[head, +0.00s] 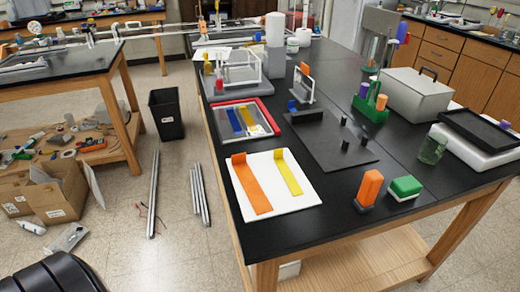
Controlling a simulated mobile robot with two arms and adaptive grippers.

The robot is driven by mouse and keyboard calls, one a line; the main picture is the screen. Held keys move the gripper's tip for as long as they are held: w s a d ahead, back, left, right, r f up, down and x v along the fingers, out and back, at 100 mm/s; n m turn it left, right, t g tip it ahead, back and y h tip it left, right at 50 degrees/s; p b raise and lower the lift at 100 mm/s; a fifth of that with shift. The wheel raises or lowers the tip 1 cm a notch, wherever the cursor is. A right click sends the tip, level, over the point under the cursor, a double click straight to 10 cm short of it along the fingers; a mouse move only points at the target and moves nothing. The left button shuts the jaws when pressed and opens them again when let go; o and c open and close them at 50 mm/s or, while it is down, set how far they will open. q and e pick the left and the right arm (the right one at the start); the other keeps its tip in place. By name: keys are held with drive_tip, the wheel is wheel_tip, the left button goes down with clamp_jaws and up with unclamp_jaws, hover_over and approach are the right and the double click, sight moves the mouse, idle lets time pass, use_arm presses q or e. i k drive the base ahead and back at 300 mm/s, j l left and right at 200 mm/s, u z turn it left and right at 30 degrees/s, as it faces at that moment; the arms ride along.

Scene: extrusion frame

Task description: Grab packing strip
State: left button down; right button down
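A long orange strip (250,188) with an upright end tab lies on a white board (304,206) near the table's left edge. A thinner yellow strip (287,176), also with a raised far end, lies to its right on the same board. Behind them, a red-rimmed tray (268,112) holds a blue strip (234,121) and a yellow strip (248,118). The picture does not show which of these is the packing strip. Neither of my grippers is in view.
A dark plate (330,150) with small black blocks lies right of the white board. An orange block (370,186) and a green-topped block (405,187) stand near the front edge. A glass jar (432,150) stands at right. The table's front strip is clear.

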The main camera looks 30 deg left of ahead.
sight(259, 203)
drive_tip(key=j+u, duration=0.1)
drive_tip(key=u, duration=1)
